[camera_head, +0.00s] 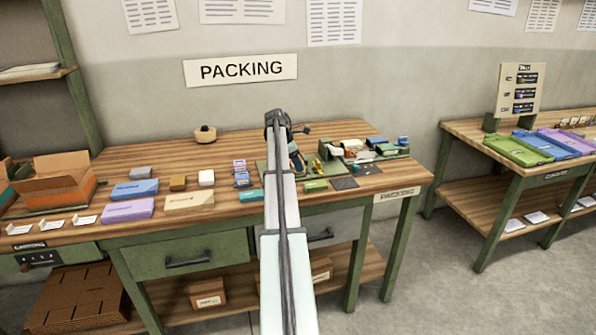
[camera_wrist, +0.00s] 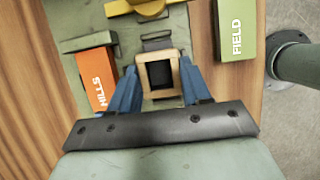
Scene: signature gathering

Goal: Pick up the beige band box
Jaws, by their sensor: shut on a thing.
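The beige band box (camera_wrist: 158,94) shows in the wrist view as a small square beige frame with a dark inside. My gripper (camera_wrist: 159,72) has its two blue fingers on either side of it and is shut on it. The box is over or on a green mat (camera_wrist: 118,42); I cannot tell whether it is lifted. In the head view my gripper (camera_head: 296,162) is at the right part of the packing table, and my arm hides much of it; I cannot make out the box there.
In the wrist view, an orange HILLS box (camera_wrist: 96,78) lies left, a green FIELD box (camera_wrist: 236,30) right, and a yellow item (camera_wrist: 150,6) ahead. In the head view, several boxes cover the table (camera_head: 225,150).

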